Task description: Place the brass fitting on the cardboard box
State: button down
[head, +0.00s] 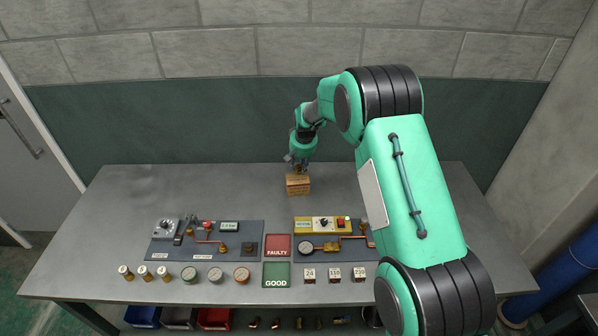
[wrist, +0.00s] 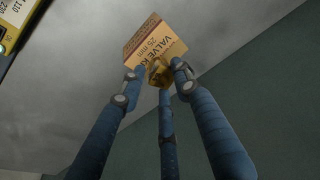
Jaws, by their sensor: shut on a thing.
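The cardboard box (head: 297,187) sits on the grey workbench near its back edge, right of centre. In the wrist view the box (wrist: 152,38) lies just beyond my fingertips, with "VALVE" and "25 mm" printed on it. My gripper (head: 299,166) points down directly over the box. In the wrist view its blue fingers are shut on the brass fitting (wrist: 158,74), which is mostly hidden between the fingertips. The fitting appears right at the box, but I cannot tell whether it touches the top.
The bench (head: 125,195) is clear around the box. Several brass fittings, discs and number blocks line the front.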

aim_at(300, 168)
jog(key=shift+w, duration=0.4)
jog(key=shift+f, duration=1.75)
jog(key=shift+f, duration=0.15)
jog(key=c, duration=1.3)
grip_release()
jog(key=shift+o, duration=0.2)
jog(key=a+v, duration=0.1)
jog(key=v, duration=1.1)
jog(key=shift+d, duration=0.45)
jog(key=shift+s+r, duration=0.1)
jog(key=shift+r, duration=0.15)
